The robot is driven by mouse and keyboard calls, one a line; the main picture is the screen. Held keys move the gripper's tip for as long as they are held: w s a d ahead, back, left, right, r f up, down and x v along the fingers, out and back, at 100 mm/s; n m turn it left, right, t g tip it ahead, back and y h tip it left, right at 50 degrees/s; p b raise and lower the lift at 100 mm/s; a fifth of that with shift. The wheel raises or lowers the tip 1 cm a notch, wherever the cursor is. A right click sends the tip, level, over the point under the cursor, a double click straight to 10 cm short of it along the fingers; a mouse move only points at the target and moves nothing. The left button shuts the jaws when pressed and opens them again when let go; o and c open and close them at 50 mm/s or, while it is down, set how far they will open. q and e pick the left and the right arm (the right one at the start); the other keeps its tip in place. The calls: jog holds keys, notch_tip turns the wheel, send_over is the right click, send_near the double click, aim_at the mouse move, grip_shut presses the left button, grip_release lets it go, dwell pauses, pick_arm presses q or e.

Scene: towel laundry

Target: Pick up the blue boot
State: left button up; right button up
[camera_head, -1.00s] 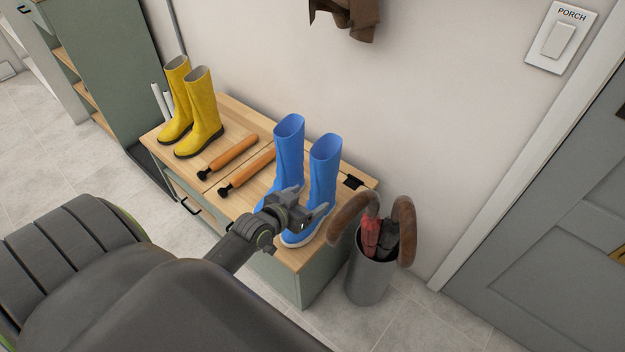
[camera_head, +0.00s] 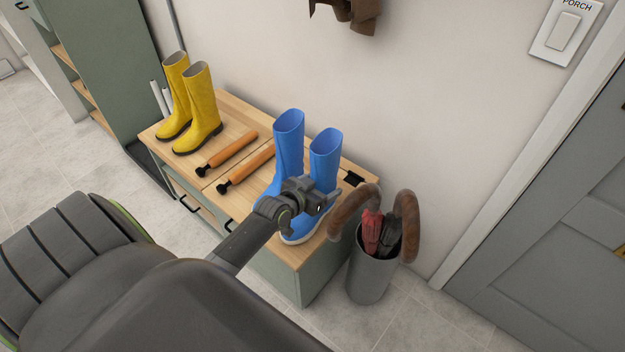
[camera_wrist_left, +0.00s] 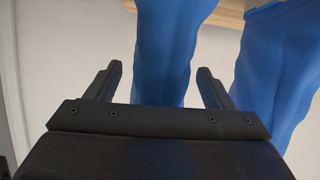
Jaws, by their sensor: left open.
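Two blue boots stand upright near the right end of the wooden bench top (camera_head: 232,108). The right blue boot (camera_head: 325,158) is partly hidden by my left gripper (camera_head: 338,196), which is in front of its shaft. The left blue boot (camera_head: 289,145) stands beside it, its foot partly behind my arm. In the left wrist view, the gripper (camera_wrist_left: 160,85) is open, with one blue boot shaft (camera_wrist_left: 165,55) showing between its fingers. The other blue boot (camera_wrist_left: 280,70) is outside the fingers at the right. I cannot tell whether the fingers touch the boot. My right gripper is not in view.
Yellow boots (camera_head: 200,110) stand at the bench's left end. Two orange-handled items (camera_head: 230,154) lie between the pairs. An umbrella stand (camera_head: 372,275) with curved brown handles stands close on the right. The wall is behind the bench.

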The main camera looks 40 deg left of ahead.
pick_arm(q)
jog(key=c, duration=1.1)
jog(key=shift+c, duration=0.9)
jog(key=shift+r, duration=0.2)
jog(key=shift+c, duration=0.2)
